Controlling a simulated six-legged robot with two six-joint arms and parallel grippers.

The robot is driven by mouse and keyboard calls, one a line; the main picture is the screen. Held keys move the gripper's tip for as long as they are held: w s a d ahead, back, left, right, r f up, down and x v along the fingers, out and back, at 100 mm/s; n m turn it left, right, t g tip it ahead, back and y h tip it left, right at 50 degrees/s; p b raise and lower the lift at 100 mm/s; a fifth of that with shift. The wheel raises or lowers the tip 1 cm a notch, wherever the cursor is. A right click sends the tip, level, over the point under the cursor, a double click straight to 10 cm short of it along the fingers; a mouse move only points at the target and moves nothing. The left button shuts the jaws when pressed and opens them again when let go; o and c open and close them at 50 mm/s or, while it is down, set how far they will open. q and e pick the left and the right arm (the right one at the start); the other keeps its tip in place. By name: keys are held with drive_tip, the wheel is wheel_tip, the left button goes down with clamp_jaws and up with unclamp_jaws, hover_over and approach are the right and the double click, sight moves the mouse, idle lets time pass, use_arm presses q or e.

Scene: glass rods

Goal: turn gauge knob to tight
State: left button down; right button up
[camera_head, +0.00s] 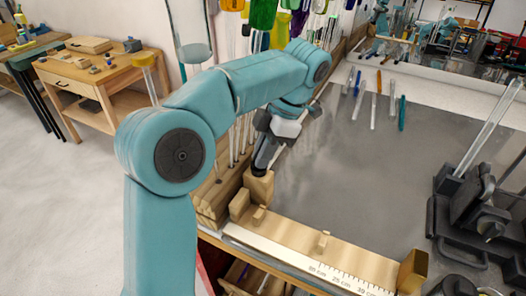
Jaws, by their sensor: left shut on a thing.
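The gauge is a long wooden bar with a white ruler strip (300,262) along the front of the bench. A wooden block (260,188) stands at its left end. A smaller block (239,204) and small wooden pegs (323,242) are beside and along the bar. My left gripper (262,168) reaches down over the tall block, its dark fingers shut at the block's top. The gauge knob itself is hidden by the fingers, so its turn position cannot be read. My right gripper is not in view.
Upright glass rods stand in a wooden rack (208,200) at the left edge. A dark apparatus (480,210) with a slanted glass rod stands at right. Pens and rods (374,110) lie at the back. The grey bench middle (350,170) is clear.

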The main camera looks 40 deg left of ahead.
use_arm(q)
drive_tip(key=shift+r, duration=0.15)
drive_tip(key=c, duration=1.2)
unclamp_jaws()
drive_tip(key=shift+o, duration=0.2)
drive_tip(key=p+v, duration=0.4)
drive_tip(key=v, duration=0.3)
drive_tip(key=shift+r, duration=0.25)
drive_tip(key=shift+f, duration=0.1)
